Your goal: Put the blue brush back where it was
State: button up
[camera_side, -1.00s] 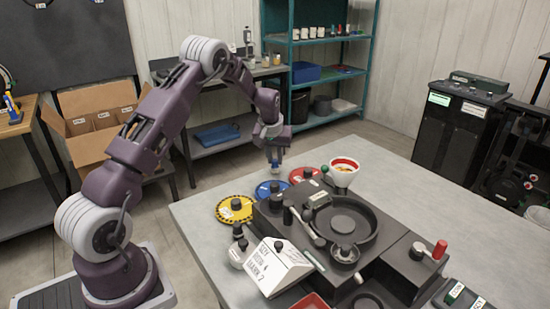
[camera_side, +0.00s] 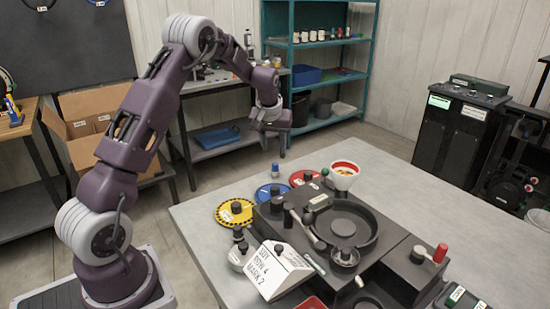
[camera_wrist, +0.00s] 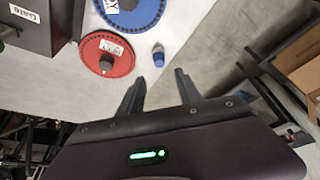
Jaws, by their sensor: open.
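The small blue brush (camera_side: 275,170) stands upright on the grey table near its back edge, just behind the blue disc (camera_side: 272,193). In the wrist view the brush (camera_wrist: 158,58) shows as a blue body with a pale top, apart from the discs. My gripper (camera_side: 274,146) is raised above the table edge, clear of the brush. In the wrist view its two fingers (camera_wrist: 159,86) are spread with nothing between them, and the brush lies beyond their tips.
A white sign (camera_side: 280,270) reads "SOY ROW 4 MARK 2". The right back of the table is clear.

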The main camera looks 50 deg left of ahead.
jog(key=s+d+r+m+t+h, duration=0.2)
jog(key=s+d+r+m, duration=0.2)
jog(key=s+d+r, duration=1.15)
jog(key=s+d+m, duration=0.2)
jog(key=s+d, duration=0.4)
jog(key=s, duration=0.3)
jog(key=s+d+m, duration=0.2)
jog(key=s+d, duration=0.4)
jog(key=s, duration=0.3)
jog(key=shift+s+f+m+t+h, duration=0.3)
jog(key=shift+s+f+h, duration=0.05)
jog(key=shift+s+h, duration=0.05)
